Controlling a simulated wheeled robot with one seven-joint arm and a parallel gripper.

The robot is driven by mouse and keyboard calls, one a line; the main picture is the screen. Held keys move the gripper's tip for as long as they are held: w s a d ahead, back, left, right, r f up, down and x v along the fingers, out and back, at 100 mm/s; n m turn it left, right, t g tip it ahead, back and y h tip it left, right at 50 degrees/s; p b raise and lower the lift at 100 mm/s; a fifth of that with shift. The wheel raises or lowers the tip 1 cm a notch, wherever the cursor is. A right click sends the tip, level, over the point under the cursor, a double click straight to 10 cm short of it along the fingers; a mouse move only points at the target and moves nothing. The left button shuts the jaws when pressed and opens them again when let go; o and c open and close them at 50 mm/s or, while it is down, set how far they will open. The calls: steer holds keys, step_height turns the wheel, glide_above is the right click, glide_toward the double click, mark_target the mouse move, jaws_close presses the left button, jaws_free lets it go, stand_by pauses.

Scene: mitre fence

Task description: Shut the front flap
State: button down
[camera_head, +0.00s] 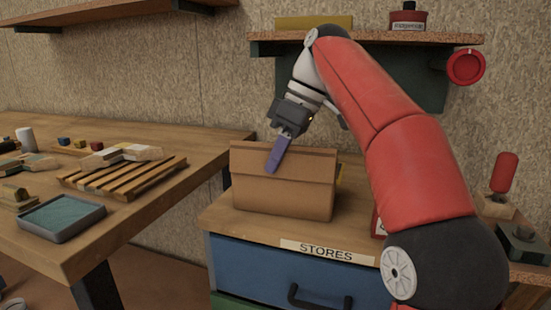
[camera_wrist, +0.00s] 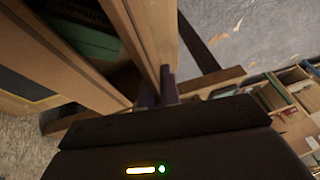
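A brown cardboard box (camera_head: 285,190) stands on the wooden top of the stores cabinet. Its front flap (camera_head: 245,150) stands up along the top of the front face, above a crease. In the wrist view the box is open at the top, with something green inside (camera_wrist: 85,38), and a cardboard panel (camera_wrist: 150,35) runs down to my fingers.
The stores cabinet (camera_head: 285,265) has a blue drawer front. A workbench (camera_head: 150,210) at left holds a slatted rack (camera_head: 125,178) and a shallow tray (camera_head: 60,217). A wall shelf (camera_head: 360,38) hangs behind my arm. A red-handled tool (camera_head: 504,172) stands at right.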

stand_by(0.3)
steer(key=c, duration=1.6)
jaws_free()
